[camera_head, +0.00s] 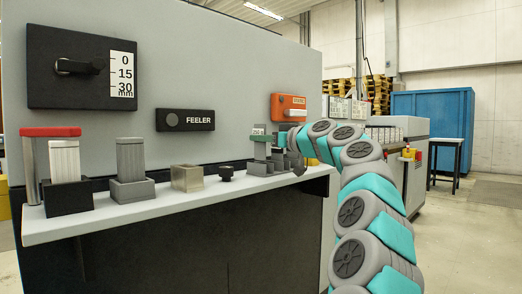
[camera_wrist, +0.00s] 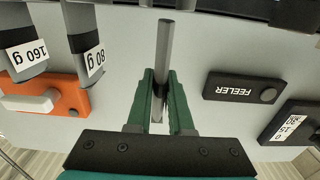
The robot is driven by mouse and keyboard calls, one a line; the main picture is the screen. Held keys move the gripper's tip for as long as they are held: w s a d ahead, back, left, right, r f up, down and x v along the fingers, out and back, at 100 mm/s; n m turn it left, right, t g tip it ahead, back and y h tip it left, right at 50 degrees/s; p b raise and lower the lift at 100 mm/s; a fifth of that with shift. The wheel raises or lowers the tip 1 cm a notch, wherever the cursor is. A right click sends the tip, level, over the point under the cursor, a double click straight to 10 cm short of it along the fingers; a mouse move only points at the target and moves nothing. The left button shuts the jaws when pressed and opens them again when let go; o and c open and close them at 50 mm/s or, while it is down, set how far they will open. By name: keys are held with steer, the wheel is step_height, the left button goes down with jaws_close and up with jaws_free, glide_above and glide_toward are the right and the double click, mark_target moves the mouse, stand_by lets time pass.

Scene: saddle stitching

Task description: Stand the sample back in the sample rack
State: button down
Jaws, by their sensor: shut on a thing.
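The machine panel behind carries a FEELER plate (camera_head: 185,120) and an orange switch (camera_head: 288,106).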

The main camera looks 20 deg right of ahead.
mark_target(267, 149)
steer(key=shift+w, duration=0.2)
steer(key=shift+f+b, duration=0.3)
steer(key=shift+f, duration=1.45)
steer(key=shift+f, duration=0.2)
steer(key=c, duration=0.8)
jaws_free()
steer(key=shift+r, duration=0.15)
steer(key=shift+r, duration=0.2)
steer(key=v, duration=1.2)
steer(key=shift+f+b, duration=0.1)
steer(key=shift+b, duration=0.3)
